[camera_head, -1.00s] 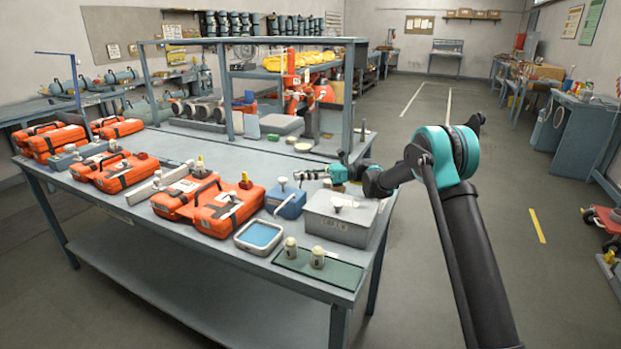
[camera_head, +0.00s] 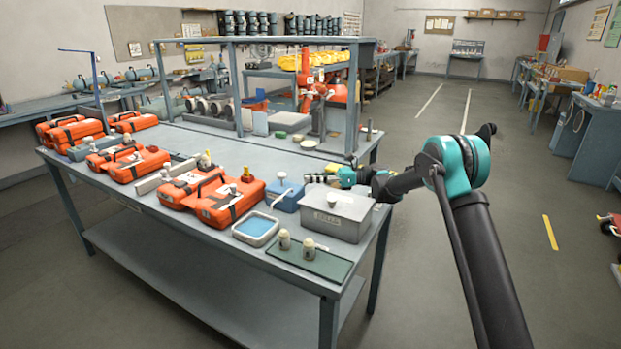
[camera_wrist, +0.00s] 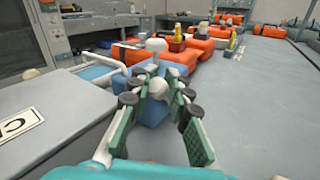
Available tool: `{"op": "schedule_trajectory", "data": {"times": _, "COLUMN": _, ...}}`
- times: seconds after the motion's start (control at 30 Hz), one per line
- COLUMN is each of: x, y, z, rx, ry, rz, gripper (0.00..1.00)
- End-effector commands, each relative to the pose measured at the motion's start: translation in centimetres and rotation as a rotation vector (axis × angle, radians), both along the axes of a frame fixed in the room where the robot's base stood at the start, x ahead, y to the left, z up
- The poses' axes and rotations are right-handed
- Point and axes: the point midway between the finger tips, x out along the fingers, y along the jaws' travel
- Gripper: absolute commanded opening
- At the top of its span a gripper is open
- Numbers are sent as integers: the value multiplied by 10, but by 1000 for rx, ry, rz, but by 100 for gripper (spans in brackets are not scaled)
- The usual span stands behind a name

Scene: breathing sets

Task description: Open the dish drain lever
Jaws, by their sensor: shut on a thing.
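The dish (camera_head: 236,234) is a pale rectangular tray of blue liquid near the front edge of the bench. A thin white rod (camera_head: 281,197) slants beside it, against a blue box (camera_head: 288,205). In the wrist view, a white bar (camera_wrist: 97,60) runs along the dish's edge. My gripper (camera_head: 308,179) is above the bench beside the blue box. In the wrist view its fingers (camera_wrist: 160,98) close around a round white knob (camera_wrist: 157,89). Whether this knob joins the white bar is hidden. A second white knob (camera_wrist: 156,45) stands on the blue box behind it.
A grey lidded box (camera_head: 338,221) with a white knob stands at right, close under my gripper. Two small jars (camera_head: 308,247) stand on a green mat (camera_head: 330,267) in front. Orange cases (camera_head: 232,203) fill the left.

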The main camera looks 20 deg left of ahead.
Motion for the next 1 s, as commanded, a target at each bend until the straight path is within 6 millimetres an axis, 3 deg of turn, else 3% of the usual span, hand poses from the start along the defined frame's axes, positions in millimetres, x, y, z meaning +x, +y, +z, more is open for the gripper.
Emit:
{"op": "schedule_trajectory", "data": {"times": 0.23, "x": 0, "y": -1, "z": -1, "rx": -3, "ry": -1, "rz": 1, "gripper": 0}}
{"op": "schedule_trajectory", "data": {"times": 0.27, "x": 0, "y": -1, "z": -1, "rx": -3, "ry": -1, "rz": 1, "gripper": 18}}
{"op": "schedule_trajectory", "data": {"times": 0.43, "x": 0, "y": 0, "z": -1, "rx": -1, "ry": 0, "rz": 0, "gripper": 39}}
{"op": "schedule_trajectory", "data": {"times": 0.77, "x": 1, "y": -2, "z": 0, "rx": 0, "ry": 0, "rz": -1, "gripper": 39}}
{"op": "schedule_trajectory", "data": {"times": 1.0, "x": 18, "y": -30, "z": 0, "rx": 0, "ry": 0, "rz": -3, "gripper": 39}}
